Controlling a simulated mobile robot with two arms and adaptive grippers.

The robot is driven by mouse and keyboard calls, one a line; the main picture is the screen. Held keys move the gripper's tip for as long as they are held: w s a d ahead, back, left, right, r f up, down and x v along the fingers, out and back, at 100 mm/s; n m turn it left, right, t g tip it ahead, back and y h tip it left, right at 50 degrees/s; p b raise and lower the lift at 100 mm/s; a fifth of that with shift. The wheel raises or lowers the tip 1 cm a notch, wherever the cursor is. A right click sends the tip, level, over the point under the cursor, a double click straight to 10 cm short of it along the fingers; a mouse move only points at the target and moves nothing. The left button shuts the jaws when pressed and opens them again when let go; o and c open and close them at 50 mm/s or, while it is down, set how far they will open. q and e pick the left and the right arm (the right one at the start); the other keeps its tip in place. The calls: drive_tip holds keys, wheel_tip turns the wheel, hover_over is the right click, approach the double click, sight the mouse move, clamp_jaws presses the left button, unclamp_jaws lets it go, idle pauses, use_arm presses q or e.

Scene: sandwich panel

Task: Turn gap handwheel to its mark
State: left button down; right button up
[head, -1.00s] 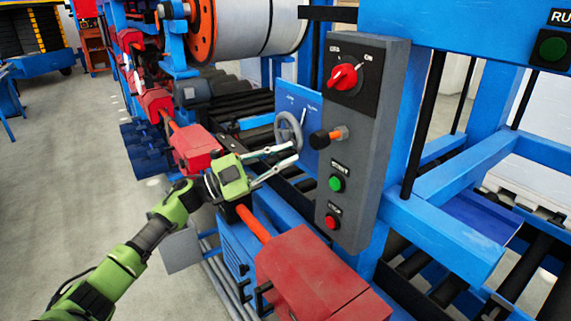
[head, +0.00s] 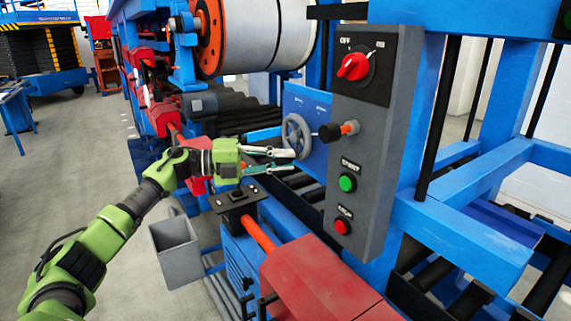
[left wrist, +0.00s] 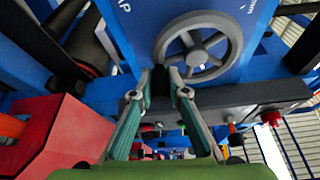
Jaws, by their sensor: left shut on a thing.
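The grey handwheel (head: 297,136) is mounted on a blue plate (head: 310,108) left of the control box. It also shows in the left wrist view (left wrist: 193,50), with spokes and a round hub. My left gripper (head: 291,162) reaches in from the left to the lower rim of the wheel. In the left wrist view my left gripper (left wrist: 161,90) is shut on the wheel's black handle (left wrist: 160,78), at the rim's lower left. Small white lettering and marks show on the plate, too small to read fully. My right gripper is not in view.
A red housing (head: 320,275) lies below. A large roll (head: 258,35) hangs above. Open floor is at left.

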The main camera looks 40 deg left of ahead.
use_arm(q)
drive_tip(key=shift+w+a+m+y, duration=0.25)
drive_tip(key=shift+a+m+y, duration=0.35)
drive_tip(key=shift+m, duration=0.5)
drive_tip(key=c, duration=2)
unclamp_jaws()
drive_tip(key=shift+a, duration=0.15)
drive_tip(key=shift+o, duration=0.2)
drive_tip(key=v, duration=1.2)
drive_tip(key=shift+w+r, duration=0.15)
drive_tip(key=shift+r, duration=0.05)
drive_tip(key=shift+a, duration=0.1)
